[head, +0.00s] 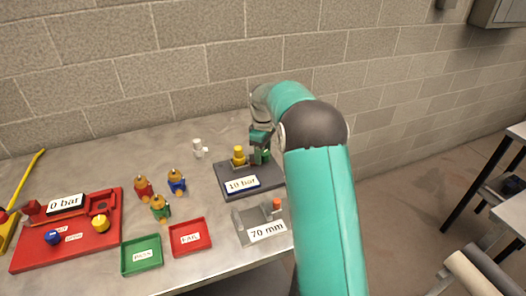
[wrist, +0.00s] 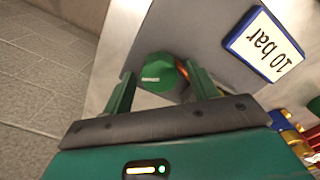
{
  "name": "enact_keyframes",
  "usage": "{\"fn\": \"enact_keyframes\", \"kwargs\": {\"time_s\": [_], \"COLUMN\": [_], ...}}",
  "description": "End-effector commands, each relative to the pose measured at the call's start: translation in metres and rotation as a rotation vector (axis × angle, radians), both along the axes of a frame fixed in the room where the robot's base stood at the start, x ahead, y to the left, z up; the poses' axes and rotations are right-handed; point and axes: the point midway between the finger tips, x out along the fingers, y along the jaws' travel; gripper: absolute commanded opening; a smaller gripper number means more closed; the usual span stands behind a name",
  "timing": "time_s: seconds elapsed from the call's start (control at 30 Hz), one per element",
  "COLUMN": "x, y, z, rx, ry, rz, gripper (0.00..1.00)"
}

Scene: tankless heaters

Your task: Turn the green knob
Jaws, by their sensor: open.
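The green knob (wrist: 158,74) shows in the wrist view between the two fingers of my gripper (wrist: 162,90). It has a small white mark on its face. My gripper is open, with one finger on each side of the knob; I cannot tell whether either finger touches it. In the head view my gripper (head: 262,140) is at the right end of the dark grey base (head: 227,166), and the green knob (head: 262,157) shows just below it, partly hidden by my arm.
The base carries a yellow knob (head: 239,155) and a "10 bar" display (head: 242,185). A "70 mm" fixture (head: 243,226) stands in front. Green (head: 141,268) and red (head: 190,251) trays, several small coloured valves and a red "0 bar" station (head: 105,235) lie left. A block wall stands behind.

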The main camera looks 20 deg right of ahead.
Motion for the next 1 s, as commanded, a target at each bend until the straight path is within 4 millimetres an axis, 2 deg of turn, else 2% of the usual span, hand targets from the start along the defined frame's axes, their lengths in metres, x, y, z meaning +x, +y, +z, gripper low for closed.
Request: {"fn": "enact_keyframes", "kwargs": {"time_s": [0.03,0.2,0.27,0.67,1.0], "x": [0.0001,0.0001,0.0001,0.0003,0.0008], "y": [0.0001,0.0001,0.0001,0.0,-0.0002], "z": [0.0002,0.0004,0.0005,0.0008,0.0011], "rx": [0.0,0.0,0.0,0.0,-0.001], "ry": [0.0,0.0,0.0,0.0,-0.001], "rz": [0.0,0.0,0.0,-0.059,-0.289], "gripper": [0.57,0.23,0.14,0.14,0.14]}}
